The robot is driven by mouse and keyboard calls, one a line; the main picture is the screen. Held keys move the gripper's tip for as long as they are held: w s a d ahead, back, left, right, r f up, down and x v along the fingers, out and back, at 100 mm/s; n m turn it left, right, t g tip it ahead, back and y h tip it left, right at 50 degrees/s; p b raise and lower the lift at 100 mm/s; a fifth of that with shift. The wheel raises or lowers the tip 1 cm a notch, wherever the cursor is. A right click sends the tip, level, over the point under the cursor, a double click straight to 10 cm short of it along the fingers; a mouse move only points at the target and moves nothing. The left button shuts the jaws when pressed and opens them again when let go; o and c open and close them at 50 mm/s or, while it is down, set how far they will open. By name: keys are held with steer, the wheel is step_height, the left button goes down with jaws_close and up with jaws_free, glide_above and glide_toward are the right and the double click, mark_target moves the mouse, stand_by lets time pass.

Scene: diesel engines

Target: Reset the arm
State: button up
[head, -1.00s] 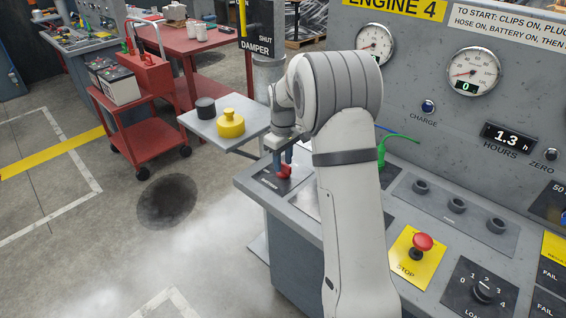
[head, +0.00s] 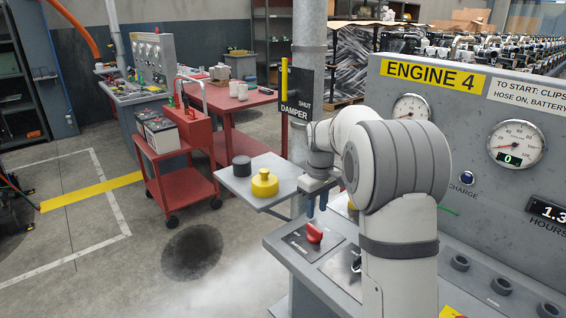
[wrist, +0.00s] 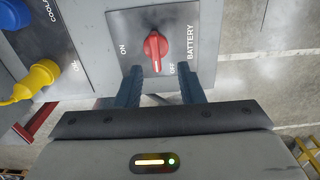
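My gripper (head: 317,212) hangs over the near left corner of the Engine 4 console, at the end of my raised, bent arm. A red battery switch (wrist: 155,46) lies just beyond the fingertips, on a dark plate marked ON, OFF and BATTERY. Its handle's lower end is near OFF. In the head view the red switch (head: 314,232) sits just below the fingers, with a small gap between.
The console (head: 465,110) with gauges stands close at the right. A small grey shelf (head: 238,190) holds a yellow and a black cap. A red cart (head: 185,170) with a battery stands farther left. A damper post (head: 308,60) rises behind my gripper.

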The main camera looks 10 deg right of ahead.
steer(key=s+a+r+m+t, duration=0.1)
steer(key=s+m, duration=0.2)
steer(key=s, duration=1.3)
steer(key=s+a+r+m+t, duration=0.1)
steer(key=s+m, duration=0.2)
steer(key=s, duration=1.2)
steer(key=shift+s+a+t, duration=0.15)
steer(key=shift+s+t, duration=0.15)
steer(key=shift+s, duration=0.05)
